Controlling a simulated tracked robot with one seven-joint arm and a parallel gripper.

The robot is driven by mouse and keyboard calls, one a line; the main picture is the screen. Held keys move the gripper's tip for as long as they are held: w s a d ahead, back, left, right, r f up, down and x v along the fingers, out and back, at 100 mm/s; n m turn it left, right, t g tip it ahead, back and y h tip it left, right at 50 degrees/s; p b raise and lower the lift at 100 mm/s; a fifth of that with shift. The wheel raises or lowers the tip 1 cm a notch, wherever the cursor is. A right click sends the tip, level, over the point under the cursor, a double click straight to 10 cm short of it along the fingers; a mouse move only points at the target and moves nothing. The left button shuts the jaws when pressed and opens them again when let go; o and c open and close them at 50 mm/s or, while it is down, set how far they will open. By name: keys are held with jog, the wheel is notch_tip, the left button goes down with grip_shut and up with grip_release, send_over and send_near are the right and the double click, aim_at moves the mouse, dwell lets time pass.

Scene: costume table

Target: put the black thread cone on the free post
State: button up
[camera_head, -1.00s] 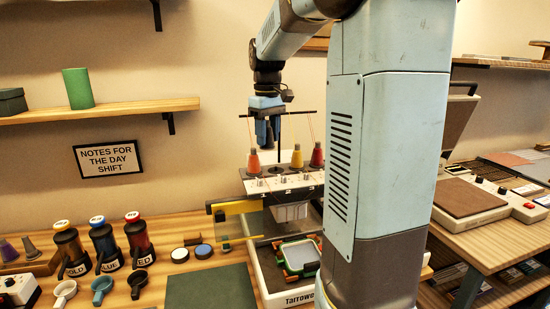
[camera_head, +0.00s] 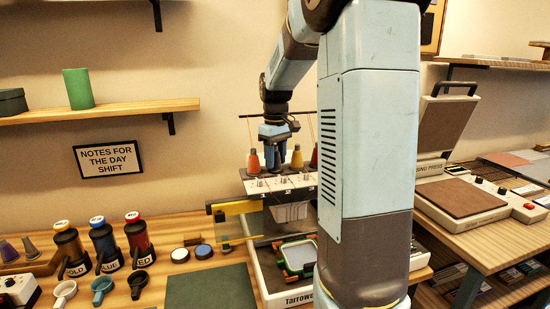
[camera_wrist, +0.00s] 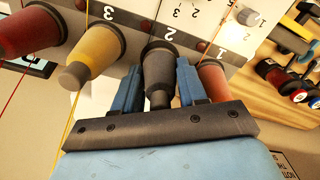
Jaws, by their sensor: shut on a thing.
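My gripper (camera_head: 274,156) is low over the embroidery machine's thread rack, between the orange cone (camera_head: 253,160) and the yellow cone (camera_head: 297,157). In the wrist view its two blue fingers are shut on the sides of the black thread cone (camera_wrist: 158,66). The cone's wide end faces the white panel (camera_wrist: 130,16) by the number 2. The orange cone (camera_wrist: 214,78) is just beside one finger, the yellow cone (camera_wrist: 92,54) beyond the other. The free post is hidden, and I cannot tell whether the black cone is around it or touching the rack.
A red cone (camera_wrist: 28,32) stands past the yellow one. A thin dark thread bar (camera_head: 250,116) and upright threads are close to my gripper. A green hoop (camera_head: 298,256) lies below on the machine. Labelled bottles (camera_head: 104,243) and a green mat (camera_head: 210,288) are left. A press (camera_head: 458,197) is right.

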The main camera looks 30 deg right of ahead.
jog(key=shift+f, duration=0.1)
jog(key=o, duration=1)
jog(key=shift+f, duration=0.1)
jog(key=shift+o, duration=0.2)
